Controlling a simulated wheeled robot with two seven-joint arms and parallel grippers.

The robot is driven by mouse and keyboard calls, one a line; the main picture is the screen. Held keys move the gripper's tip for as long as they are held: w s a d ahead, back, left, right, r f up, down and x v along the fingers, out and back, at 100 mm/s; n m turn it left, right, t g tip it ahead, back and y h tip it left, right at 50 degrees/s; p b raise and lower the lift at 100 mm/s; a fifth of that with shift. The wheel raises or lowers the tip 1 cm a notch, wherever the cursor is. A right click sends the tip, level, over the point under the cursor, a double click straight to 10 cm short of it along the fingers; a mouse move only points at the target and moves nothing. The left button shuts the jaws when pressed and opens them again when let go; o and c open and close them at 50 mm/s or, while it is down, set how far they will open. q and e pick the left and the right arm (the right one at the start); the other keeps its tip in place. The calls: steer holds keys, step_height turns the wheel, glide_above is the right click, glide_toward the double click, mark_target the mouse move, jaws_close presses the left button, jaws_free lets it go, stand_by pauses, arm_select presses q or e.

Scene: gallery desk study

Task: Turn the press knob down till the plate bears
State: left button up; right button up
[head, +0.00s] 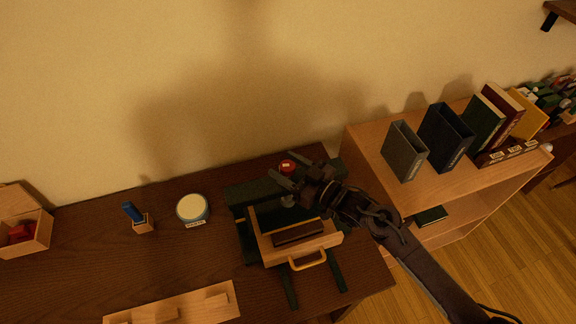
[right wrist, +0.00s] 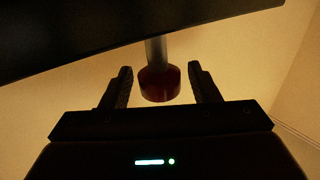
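The press (head: 337,268) has a dark green frame and stands at the right end of the dark desk. Its red knob (head: 287,167) is at the top, and a grey shaft shows next to it in the right wrist view (right wrist: 160,84). A wooden drawer-like part (head: 268,252) with a dark slab and a yellow handle sits in the press. The plate is hard to make out behind my gripper. My right gripper (head: 287,177) is at the knob. Its fingers are spread either side of the knob, with gaps visible. My left gripper is not in view.
A round cream-topped tin (head: 192,208), a small blue-topped wooden block (head: 133,214) and a wooden box (head: 38,232) with red contents stand left of the press. A wooden strip (head: 225,292) lies at the front. A shelf (head: 365,152) with binders and books adjoins at right.

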mark_target(292, 173)
steer(key=c, duration=0.9)
steer(key=shift+o, duration=0.2)
steer(key=shift+a+m+t+h+p, duration=0.15)
steer(key=shift+m+t+h+p, duration=0.4)
steer(key=shift+m+t+h, duration=0.45)
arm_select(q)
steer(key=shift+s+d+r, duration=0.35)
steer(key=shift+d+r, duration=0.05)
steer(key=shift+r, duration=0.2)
arm_select(e)
steer(key=shift+m+t+h, duration=0.9)
steer(key=shift+t+h, duration=0.1)
steer(key=shift+h, duration=0.2)
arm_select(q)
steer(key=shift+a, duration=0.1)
arm_select(e)
steer(key=o, duration=1)
steer(key=shift+c, duration=0.2)
